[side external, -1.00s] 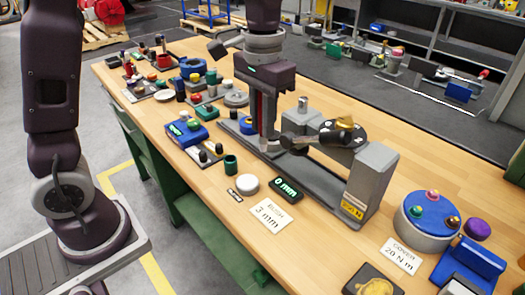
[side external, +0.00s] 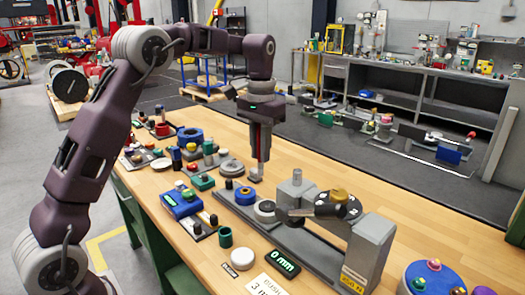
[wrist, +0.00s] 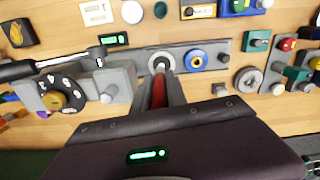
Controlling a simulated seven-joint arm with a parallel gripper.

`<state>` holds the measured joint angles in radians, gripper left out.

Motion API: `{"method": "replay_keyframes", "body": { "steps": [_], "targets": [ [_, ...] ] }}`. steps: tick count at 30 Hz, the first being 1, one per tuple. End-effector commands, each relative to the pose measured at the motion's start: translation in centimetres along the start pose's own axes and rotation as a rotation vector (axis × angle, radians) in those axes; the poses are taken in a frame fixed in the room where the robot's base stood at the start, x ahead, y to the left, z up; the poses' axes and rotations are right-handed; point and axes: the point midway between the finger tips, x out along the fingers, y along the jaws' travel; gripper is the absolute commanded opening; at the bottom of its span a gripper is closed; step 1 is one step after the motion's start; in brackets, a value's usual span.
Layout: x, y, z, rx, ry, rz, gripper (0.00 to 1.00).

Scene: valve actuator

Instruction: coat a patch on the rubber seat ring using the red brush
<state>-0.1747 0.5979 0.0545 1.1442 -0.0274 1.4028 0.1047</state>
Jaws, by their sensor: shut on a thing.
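My gripper (side external: 257,172) is shut on the red brush (wrist: 158,94), whose red handle shows between the fingers in the wrist view. The brush is also a thin red strip in the side view (side external: 261,143). Its bristle end is not clear. A dark ring with a pale centre (side external: 265,209) lies on the long grey fixture and looks like the rubber seat ring. It also shows just beyond the fingertips in the wrist view (wrist: 162,61). In the side view my gripper is above and behind it, apart from it. I cannot make out any coating on it.
A blue ring with a yellow centre (side external: 245,195) sits beside the dark ring. A grey post (side external: 297,188) and a torque arm with a dark dial (side external: 338,206) stand close on the right. Small parts crowd the bench to the left. Bare wood lies behind the fixture.

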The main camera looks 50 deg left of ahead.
Motion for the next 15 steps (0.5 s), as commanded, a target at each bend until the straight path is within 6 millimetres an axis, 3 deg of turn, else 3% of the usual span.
{"method": "replay_keyframes", "body": {
  "steps": [6, 15],
  "targets": [
    [3.0, 0.1, 0.1, 0.001, 0.0, 0.0, 0.0],
    [4.3, 0.1, 0.1, 0.0, 0.001, -0.001, 0.0]
  ]
}}
